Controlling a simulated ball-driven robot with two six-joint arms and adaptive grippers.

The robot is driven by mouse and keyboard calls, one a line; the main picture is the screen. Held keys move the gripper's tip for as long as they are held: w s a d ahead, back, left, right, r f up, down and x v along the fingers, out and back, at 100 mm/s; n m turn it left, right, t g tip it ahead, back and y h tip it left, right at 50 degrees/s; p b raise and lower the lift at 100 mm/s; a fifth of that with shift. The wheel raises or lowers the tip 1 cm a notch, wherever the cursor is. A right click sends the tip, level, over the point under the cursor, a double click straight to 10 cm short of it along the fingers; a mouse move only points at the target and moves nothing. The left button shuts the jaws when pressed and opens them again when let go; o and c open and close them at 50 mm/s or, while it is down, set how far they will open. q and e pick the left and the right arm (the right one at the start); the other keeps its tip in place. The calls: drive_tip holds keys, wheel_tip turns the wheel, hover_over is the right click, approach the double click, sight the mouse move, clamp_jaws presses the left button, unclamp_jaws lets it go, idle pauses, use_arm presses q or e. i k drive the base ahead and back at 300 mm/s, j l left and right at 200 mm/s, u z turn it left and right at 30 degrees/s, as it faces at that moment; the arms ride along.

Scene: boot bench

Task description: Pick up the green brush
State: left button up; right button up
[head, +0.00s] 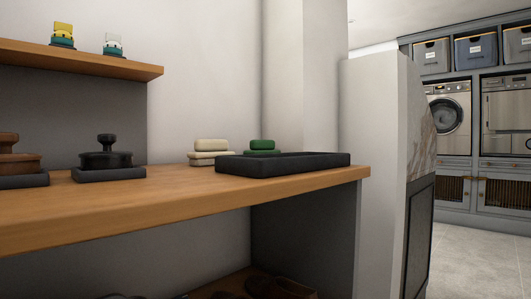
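The green brush (262,145) is on the wooden bench top near its right end. Its green upper part shows above the back rim of a black tray (285,165). Its lower part is mostly hidden, so I cannot tell whether it stands in the tray or behind it. A cream brush (210,153) stands just left of it. Neither of my grippers is in view.
The bench top (180,205) is clear along its front edge. A wooden shelf (100,64) above holds two small items. A white partition (375,150) stands beyond the bench's right end.

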sight(257, 146)
drive_tip(key=i+l+u, duration=0.2)
drive_tip(key=i+l, duration=0.2)
drive_tip(key=l, duration=0.25)
drive_tip(key=i+l+u, duration=0.1)
drive_tip(key=l, duration=0.2)
drive_tip(key=i+l+u, duration=0.15)
drive_tip(key=l, duration=0.25)
drive_tip(key=i, duration=0.05)
